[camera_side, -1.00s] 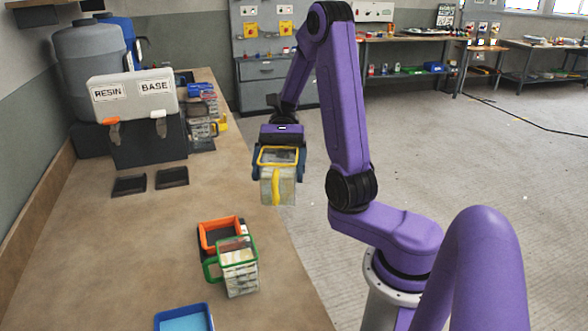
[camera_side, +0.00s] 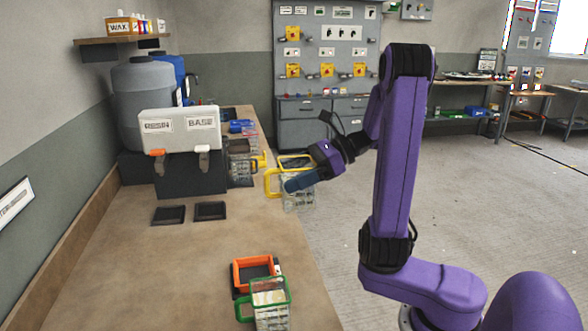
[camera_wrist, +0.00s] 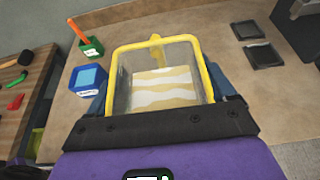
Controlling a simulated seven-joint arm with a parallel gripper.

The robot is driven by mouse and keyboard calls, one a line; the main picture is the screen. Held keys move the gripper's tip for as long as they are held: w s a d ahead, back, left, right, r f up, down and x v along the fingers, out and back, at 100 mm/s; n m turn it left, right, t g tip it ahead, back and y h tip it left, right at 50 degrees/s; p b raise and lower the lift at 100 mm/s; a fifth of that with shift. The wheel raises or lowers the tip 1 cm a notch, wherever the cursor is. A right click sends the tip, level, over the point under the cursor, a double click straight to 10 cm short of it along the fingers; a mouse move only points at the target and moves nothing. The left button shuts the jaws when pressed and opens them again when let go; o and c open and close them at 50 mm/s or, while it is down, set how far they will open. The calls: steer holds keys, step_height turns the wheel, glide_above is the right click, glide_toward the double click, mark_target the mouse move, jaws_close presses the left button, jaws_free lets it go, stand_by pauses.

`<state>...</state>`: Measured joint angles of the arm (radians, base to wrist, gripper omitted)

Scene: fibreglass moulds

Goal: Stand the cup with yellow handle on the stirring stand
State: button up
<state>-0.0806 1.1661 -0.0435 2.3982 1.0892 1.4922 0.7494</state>
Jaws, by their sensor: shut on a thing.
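My gripper (camera_side: 303,180) is shut on the clear square cup with yellow rim and handle (camera_side: 298,199). It holds the cup in the air near the bench's right edge, with the handle to the left. In the wrist view the cup (camera_wrist: 165,85) fills the middle, showing pale yellow and white bands inside. An orange-rimmed square frame with a dark inside (camera_side: 255,272) is on the bench at the front. A cup with green handle (camera_side: 270,305) is just in front of it, partly covering it. I cannot tell surely whether the orange frame is the stirring stand.
The RESIN and BASE dispenser (camera_side: 182,131) stands at the back, with two dark pads (camera_side: 169,215) before it. Several cups (camera_side: 241,168) line its right side. The wrist view shows a blue box (camera_wrist: 88,79) and a green box with an orange stick (camera_wrist: 90,47). Mid-bench is clear.

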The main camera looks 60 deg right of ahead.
step_height(320, 180, down, 17)
stand_by(0.4)
stand_by(0.4)
steer(key=shift+w+a+r+x, duration=0.1)
steer(key=shift+r+x, duration=0.25)
steer(key=shift+x, duration=1.45)
steer(key=shift+w+a+r+x, duration=0.1)
steer(key=shift+r+x, duration=0.25)
steer(key=shift+x, duration=1.45)
steer(key=shift+w+a+r+x, duration=0.15)
steer(key=shift+r+x, duration=0.2)
steer(key=shift+x, duration=1.5)
steer(key=shift+d+f, duration=0.1)
steer(key=shift+f, duration=0.2)
steer(key=o, duration=1.3)
steer(key=shift+c, duration=0.2)
steer(key=shift+s, duration=0.1)
